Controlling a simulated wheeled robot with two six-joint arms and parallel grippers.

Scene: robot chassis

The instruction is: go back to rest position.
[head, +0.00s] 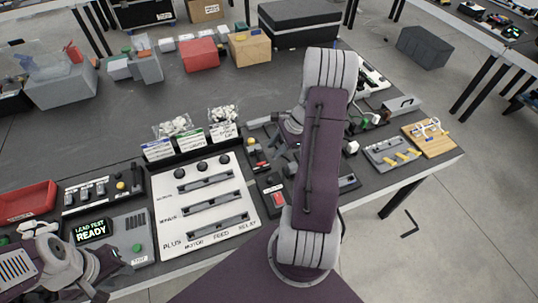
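My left gripper (108,270) is at the bottom left, low over the front edge of the workbench (125,100), beside the grey test unit with the green "LEAD TEST READY" display (92,231). Its finger gap does not show clearly. My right arm rises through the middle of the view and bends over the bench. Its gripper (281,122) shows partly to the left of the arm, over the dark fixtures right of the labelled bins. The arm hides much of it, so its opening cannot be told. I see nothing held in either gripper.
A white panel (205,205) with slots and black knobs lies at the front of the bench. A red tray (25,203) is at left. Boxes line the back, including a red one (199,54). A wooden board (429,138) sits at right. The bench's middle left is clear.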

